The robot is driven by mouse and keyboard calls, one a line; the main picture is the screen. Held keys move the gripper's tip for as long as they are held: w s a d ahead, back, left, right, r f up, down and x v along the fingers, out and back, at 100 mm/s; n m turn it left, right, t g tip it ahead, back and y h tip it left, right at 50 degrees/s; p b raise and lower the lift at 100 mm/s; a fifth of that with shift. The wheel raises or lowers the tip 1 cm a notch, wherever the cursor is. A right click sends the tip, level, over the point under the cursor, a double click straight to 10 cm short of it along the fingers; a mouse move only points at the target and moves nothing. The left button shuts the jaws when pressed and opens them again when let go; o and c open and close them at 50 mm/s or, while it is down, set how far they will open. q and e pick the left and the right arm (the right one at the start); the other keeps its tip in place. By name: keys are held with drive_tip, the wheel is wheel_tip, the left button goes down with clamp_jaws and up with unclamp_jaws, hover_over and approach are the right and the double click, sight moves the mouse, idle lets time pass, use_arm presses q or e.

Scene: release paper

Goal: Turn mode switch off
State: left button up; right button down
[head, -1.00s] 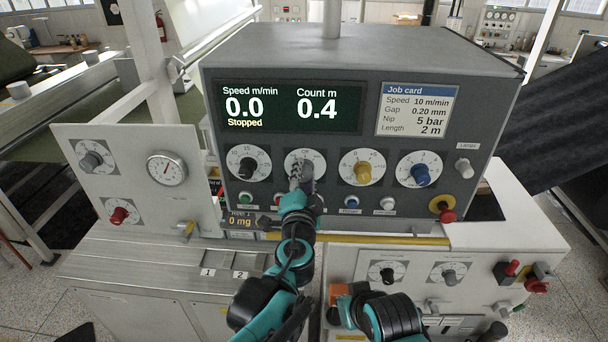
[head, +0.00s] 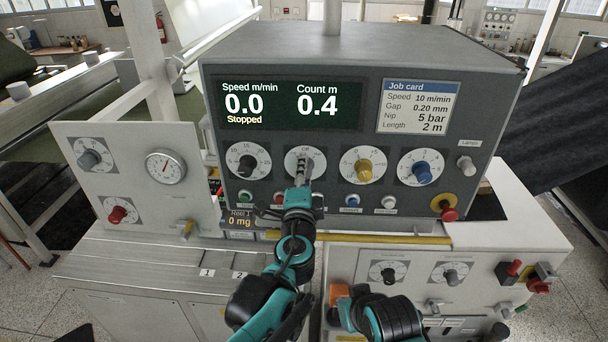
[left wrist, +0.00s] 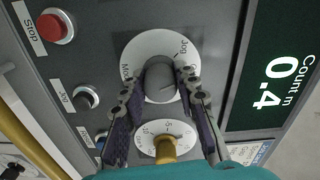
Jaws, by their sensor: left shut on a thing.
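The mode switch is a dark grey knob on a round white dial (head: 291,157), second from the left in the row under the display. In the left wrist view the knob (left wrist: 160,80) fills the middle, with "Jog" readable on its dial. My left gripper (head: 304,168) reaches up to it from below. In the left wrist view its two fingers (left wrist: 160,88) are shut on the knob, one on each side. They hide part of the dial, and I cannot tell which position the knob points to. My right arm (head: 385,316) is low, with its fingers not clearly visible.
The display (head: 290,106) reads speed 0.0, Stopped, count 0.4. A yellow knob (head: 363,170) and a blue knob (head: 422,172) sit to the right. A red Stop button (left wrist: 54,26) is below the switch. A yellow rail (head: 380,240) runs beneath the panel.

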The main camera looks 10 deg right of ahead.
use_arm(q)
drive_tip(key=shift+m+b, duration=0.3)
drive_tip(key=shift+m, duration=1.5)
drive_tip(key=o, duration=1.2)
drive_tip(key=shift+c, duration=0.2)
drive_tip(key=v, duration=1.2)
